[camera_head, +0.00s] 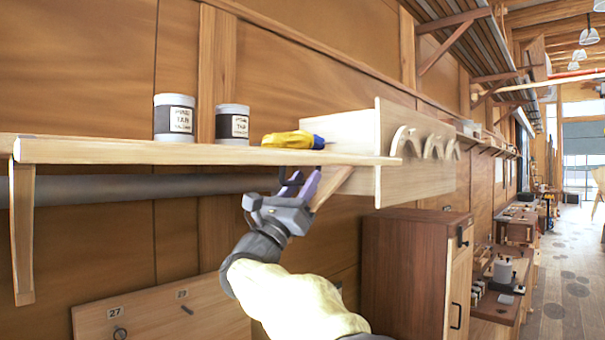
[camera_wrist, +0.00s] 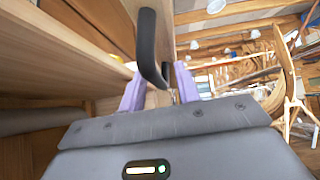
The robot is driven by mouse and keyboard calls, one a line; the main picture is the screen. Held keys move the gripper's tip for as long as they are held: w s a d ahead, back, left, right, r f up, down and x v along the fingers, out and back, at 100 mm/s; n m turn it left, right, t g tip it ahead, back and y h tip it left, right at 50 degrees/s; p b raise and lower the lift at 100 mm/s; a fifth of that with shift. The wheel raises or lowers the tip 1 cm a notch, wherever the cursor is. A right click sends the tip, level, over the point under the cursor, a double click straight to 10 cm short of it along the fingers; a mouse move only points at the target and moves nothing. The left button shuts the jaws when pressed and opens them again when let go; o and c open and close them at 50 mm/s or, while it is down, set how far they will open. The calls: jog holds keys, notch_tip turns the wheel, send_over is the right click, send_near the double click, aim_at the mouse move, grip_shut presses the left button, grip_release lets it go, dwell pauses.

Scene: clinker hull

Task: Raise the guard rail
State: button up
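A long pale wooden strip along the shelf's front edge (camera_head: 200,152) looks like the guard rail; it lies level with the shelf top. My gripper (camera_head: 299,184) is just below the strip's right part, pointing up, with its purple fingers apart. In the wrist view a black bent handle (camera_wrist: 151,45) hangs down, and its lower end is between or just beyond the fingertips of my gripper (camera_wrist: 160,78). I cannot tell whether the fingers touch it. What the handle is fixed to is partly hidden. The wooden strip also shows in the wrist view (camera_wrist: 70,45).
Two labelled cans (camera_head: 174,117) (camera_head: 232,124) and a yellow-and-blue tool (camera_head: 292,140) stand on the shelf. A wooden box with curved pieces (camera_head: 415,165) adjoins its right end. A grey pipe (camera_head: 130,187) runs behind, below the shelf. A brown cabinet (camera_head: 410,270) stands lower right.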

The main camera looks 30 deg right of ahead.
grip_shut()
jog(key=shift+t, duration=0.3)
jog(key=shift+r+n, duration=0.2)
jog(key=shift+n, duration=0.3)
